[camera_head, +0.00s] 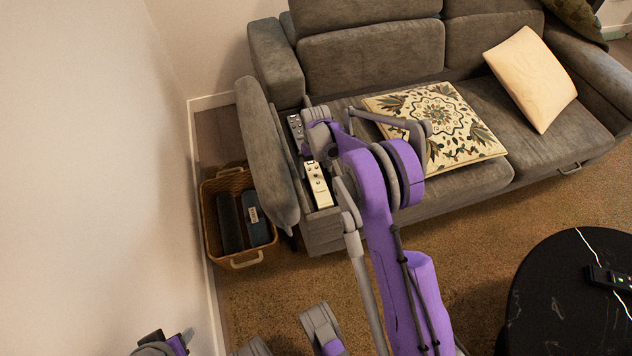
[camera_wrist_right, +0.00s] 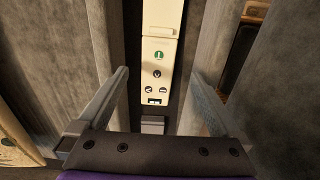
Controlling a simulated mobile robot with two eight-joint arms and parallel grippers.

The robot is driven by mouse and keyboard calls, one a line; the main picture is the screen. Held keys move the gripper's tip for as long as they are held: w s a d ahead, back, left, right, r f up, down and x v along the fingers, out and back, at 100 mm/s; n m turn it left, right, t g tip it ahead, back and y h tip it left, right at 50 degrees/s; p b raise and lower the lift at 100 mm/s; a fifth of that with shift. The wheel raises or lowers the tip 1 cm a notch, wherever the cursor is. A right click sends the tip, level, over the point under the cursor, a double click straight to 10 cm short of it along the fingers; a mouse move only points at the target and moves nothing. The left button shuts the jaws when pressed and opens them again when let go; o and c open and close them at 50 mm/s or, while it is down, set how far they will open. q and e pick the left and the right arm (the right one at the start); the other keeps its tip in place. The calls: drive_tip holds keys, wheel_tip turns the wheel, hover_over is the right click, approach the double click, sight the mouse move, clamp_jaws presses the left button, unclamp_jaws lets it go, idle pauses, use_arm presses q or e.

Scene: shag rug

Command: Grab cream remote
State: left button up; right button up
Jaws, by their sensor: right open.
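The cream remote (camera_head: 318,185) lies lengthwise in a narrow gap between the sofa's left arm and the seat cushion. It has several dark buttons and also shows in the right wrist view (camera_wrist_right: 160,62). My right gripper (camera_head: 311,140) is over this gap, close to the remote, partly hidden by its own wrist. In the right wrist view my right gripper (camera_wrist_right: 160,80) is open, one finger to each side of the remote's line; whether they touch it I cannot tell. A part of my left gripper (camera_head: 168,346) shows at the bottom edge, mostly cut off.
A grey remote (camera_head: 295,127) lies farther back in the gap. The grey sofa (camera_head: 470,190) holds a patterned cushion (camera_head: 440,118) and a cream pillow (camera_head: 530,80). A wicker basket (camera_head: 209,235) stands left, near the wall. A black round table (camera_head: 560,300) is at the right.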

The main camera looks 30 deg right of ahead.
sight(317, 178)
drive_tip(key=f+b, duration=0.1)
drive_tip(key=f, duration=0.5)
drive_tip(key=shift+w+d+b, duration=0.15)
drive_tip(key=shift+d+b, duration=0.05)
drive_tip(key=shift+b, duration=0.15)
drive_tip(key=shift+c, duration=0.3)
drive_tip(key=c, duration=1.5)
drive_tip(key=shift+r, duration=0.1)
